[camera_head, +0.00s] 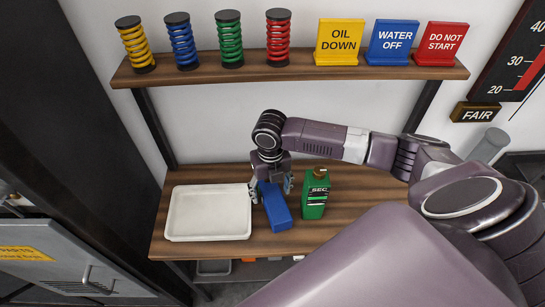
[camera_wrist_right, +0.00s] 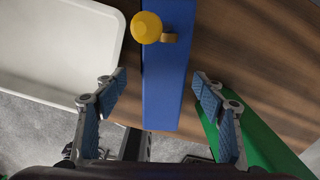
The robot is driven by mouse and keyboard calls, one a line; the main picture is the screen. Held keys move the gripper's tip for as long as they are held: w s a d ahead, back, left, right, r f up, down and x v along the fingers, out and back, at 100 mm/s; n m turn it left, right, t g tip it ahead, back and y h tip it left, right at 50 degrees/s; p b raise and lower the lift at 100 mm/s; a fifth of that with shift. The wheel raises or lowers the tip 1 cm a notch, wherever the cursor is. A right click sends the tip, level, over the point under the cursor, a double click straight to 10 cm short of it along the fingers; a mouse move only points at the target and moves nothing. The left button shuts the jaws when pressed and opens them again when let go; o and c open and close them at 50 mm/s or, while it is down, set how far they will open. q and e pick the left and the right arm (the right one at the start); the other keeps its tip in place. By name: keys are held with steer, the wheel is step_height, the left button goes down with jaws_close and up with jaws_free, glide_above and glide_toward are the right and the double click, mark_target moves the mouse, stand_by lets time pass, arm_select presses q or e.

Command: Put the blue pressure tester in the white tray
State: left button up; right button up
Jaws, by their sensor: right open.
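My left gripper is not in view.
The green bottle (camera_head: 315,197) stands just right of the gripper; its side also shows close to the right finger in the wrist view (camera_wrist_right: 245,145). A shelf (camera_head: 300,74) above holds several coloured springs and three signs. The table's right part is partly hidden by my arm.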

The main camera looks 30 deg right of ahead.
mark_target(273, 195)
steer(key=f, duration=0.1)
steer(key=f+p, duration=0.1)
steer(key=f, duration=0.1)
steer(key=shift+s+d+f, duration=0.15)
steer(key=shift+d+f, duration=0.05)
steer(key=shift+f, duration=0.1)
steer(key=shift+f+p, duration=0.3)
steer(key=shift+f, duration=0.35)
steer(key=shift+c, duration=0.5)
jaws_close()
steer(key=shift+r, duration=0.1)
